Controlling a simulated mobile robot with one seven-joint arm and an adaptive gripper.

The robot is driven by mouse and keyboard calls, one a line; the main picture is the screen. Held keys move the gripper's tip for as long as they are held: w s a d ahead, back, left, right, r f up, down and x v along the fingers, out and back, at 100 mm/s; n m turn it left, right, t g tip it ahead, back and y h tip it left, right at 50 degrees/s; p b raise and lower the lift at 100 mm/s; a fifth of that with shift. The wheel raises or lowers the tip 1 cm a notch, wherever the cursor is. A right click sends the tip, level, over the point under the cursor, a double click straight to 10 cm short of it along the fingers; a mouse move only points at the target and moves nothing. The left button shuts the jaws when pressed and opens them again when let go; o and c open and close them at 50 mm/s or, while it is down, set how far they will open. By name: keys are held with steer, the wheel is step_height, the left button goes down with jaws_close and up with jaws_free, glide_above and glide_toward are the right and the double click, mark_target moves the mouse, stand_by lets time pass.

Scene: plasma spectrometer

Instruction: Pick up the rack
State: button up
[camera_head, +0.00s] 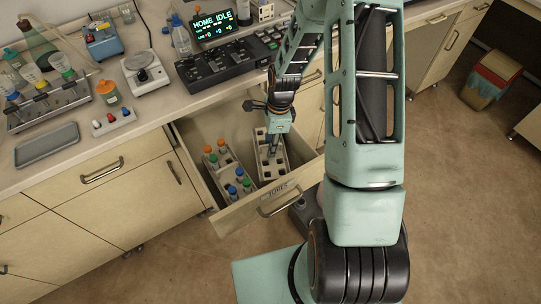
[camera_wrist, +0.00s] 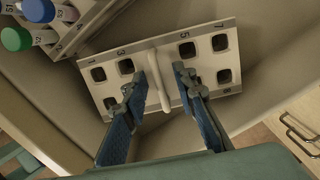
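A pale rack with rows of square holes and numbers (camera_wrist: 205,65) lies in the open drawer. All its holes that I can see are empty. In the head view, the rack (camera_head: 269,172) is on the right side of the drawer. A raised handle (camera_wrist: 158,85) stands at its middle. My gripper (camera_wrist: 162,72) is open, with one blue-padded finger on each side of the handle and gaps still showing. In the head view, my gripper (camera_head: 272,146) reaches down over the rack and hides part of it.
A second rack (camera_head: 229,178) with orange-, blue- and green-capped tubes stands just left in the drawer (camera_head: 250,207). The drawer walls are close around both racks. The counter above holds an instrument with a lit display (camera_head: 213,24), a scale (camera_head: 146,73) and a grey tray (camera_head: 47,143).

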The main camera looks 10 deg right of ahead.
jaws_close()
steer(key=shift+r, duration=0.1)
stand_by(0.6)
step_height(320, 180, up, 18)
stand_by(0.7)
